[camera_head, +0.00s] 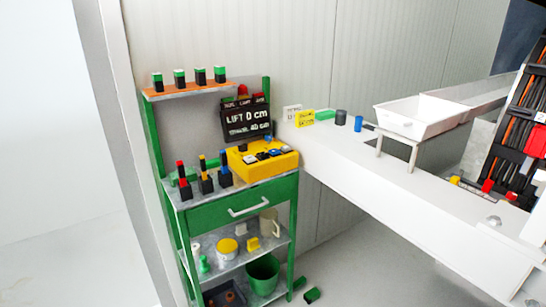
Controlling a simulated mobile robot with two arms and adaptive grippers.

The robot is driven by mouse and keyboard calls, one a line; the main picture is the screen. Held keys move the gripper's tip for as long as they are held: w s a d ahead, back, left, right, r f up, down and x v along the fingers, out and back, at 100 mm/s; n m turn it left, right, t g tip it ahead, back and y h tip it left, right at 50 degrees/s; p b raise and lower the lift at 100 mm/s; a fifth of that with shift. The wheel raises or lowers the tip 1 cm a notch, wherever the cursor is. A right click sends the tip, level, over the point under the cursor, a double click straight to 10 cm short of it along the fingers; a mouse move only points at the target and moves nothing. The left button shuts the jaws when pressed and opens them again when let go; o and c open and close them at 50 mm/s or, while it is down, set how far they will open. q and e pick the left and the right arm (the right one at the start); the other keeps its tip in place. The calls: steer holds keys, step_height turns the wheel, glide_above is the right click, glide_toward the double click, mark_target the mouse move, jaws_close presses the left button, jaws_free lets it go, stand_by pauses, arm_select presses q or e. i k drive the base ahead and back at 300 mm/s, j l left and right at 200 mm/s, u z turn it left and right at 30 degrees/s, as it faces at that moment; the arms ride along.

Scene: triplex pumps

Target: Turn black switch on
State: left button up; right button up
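No part that I can single out as the black switch is clear at this size. A yellow control box (262,160) with several small dark, blue and light controls on top sits on the green cabinet (240,212). Several upright black pieces stand to its left, with red (181,180), yellow (205,178) and blue (225,170) upper parts. A black display (246,120) reading "LIFT 0 CM" stands behind the box. I cannot tell the position of any control. Neither of my grippers is in view.
Several black and green blocks (200,76) stand on the orange upper shelf. A long white counter (400,185) with a white tray (415,115) runs to the right. A green bucket (263,275) is on the lowest shelf. The floor at left (70,250) is clear.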

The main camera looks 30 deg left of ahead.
mark_target(242, 148)
steer(key=u, duration=1.3)
